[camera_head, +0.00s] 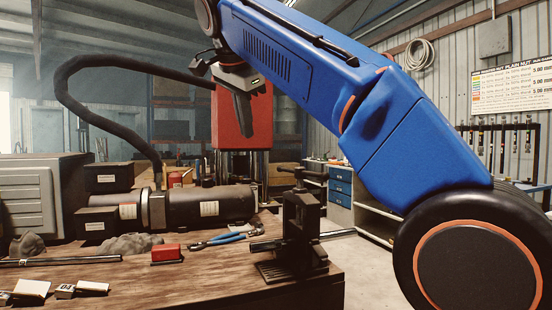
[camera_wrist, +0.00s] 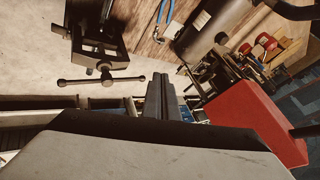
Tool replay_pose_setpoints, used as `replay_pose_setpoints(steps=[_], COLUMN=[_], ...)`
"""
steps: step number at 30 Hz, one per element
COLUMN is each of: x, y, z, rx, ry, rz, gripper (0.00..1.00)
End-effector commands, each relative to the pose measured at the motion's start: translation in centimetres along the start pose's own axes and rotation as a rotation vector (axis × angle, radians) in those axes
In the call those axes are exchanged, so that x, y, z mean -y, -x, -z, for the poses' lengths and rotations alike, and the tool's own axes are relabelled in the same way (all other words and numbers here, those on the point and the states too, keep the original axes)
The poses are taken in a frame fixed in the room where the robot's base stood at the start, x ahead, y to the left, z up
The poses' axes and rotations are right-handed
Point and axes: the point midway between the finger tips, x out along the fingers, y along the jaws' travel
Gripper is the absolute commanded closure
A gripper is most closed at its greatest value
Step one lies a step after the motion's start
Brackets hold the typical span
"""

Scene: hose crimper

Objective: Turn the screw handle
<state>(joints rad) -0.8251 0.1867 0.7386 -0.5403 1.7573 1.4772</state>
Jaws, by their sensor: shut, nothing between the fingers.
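A dark metal clamp-like tool (camera_head: 300,225) stands upright at the right front corner of the wooden bench. A thin crossbar handle (camera_head: 302,174) shows at its top. In the wrist view the tool (camera_wrist: 95,35) is at the upper left, and a bar handle with knobbed ends (camera_wrist: 100,80) lies across its near end. My gripper (camera_head: 243,115) is high above the bench, up and left of the tool, pointing down. In the wrist view my gripper (camera_wrist: 160,80) has its fingers together, empty, to the right of the handle and apart from it.
The wooden bench (camera_head: 210,270) holds blue-handled pliers (camera_head: 218,240), a small red block (camera_head: 167,253) and a large dark cylinder (camera_head: 215,205) with a black hose. A red machine (camera_head: 226,125) stands behind my gripper. Open floor (camera_head: 355,270) lies right of the bench.

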Motion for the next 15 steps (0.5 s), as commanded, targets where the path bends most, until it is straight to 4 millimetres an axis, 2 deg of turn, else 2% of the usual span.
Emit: replay_pose_setpoints(steps=[15], x=[-1.9], y=[1.1], z=[0.8], rx=[0.037], ry=[0.933], rz=[-0.103], gripper=[1.0])
